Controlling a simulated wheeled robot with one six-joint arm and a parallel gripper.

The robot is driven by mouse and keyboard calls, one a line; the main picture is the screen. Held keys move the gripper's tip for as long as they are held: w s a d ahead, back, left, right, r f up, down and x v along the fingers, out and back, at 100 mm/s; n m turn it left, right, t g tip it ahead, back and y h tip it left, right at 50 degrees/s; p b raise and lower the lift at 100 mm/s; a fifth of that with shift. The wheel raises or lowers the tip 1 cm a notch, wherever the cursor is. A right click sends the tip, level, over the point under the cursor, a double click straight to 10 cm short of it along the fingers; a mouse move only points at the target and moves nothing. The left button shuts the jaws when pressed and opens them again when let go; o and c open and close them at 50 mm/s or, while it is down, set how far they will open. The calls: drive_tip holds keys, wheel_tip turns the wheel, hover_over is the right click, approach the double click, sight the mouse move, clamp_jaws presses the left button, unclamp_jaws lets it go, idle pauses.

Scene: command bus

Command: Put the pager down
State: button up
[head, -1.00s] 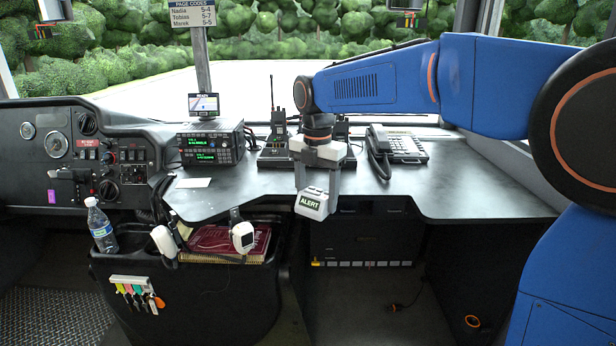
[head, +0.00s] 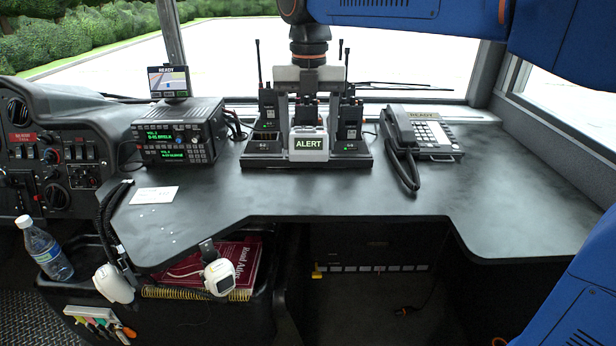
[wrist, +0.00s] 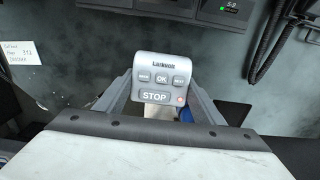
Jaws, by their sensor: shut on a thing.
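The pager (head: 309,146) is a small light-grey box with a lit ALERT screen on the side facing the head camera. It also shows in the wrist view (wrist: 162,82), with grey buttons marked OK and STOP and a small red light. My gripper (head: 308,132) is shut on the pager, one finger on each side, and points down. In the head view the pager overlaps the front of the black radio charger (head: 258,164). In the wrist view the pager appears clear of the charger, over the dark desk (head: 440,195). Its height above the desk is hard to tell.
Radios (head: 350,118) stand upright in the charger. A desk phone (head: 430,137) is to the right, a radio console (head: 178,140) to the left. A white card (head: 154,195) lies on the desk's left. The desk's front middle and right are bare.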

wheel_tip(320, 180, down, 10)
drive_tip(key=shift+r, duration=0.1)
idle(0.4)
drive_tip(key=o, duration=1.3)
wheel_tip(320, 180, up, 12)
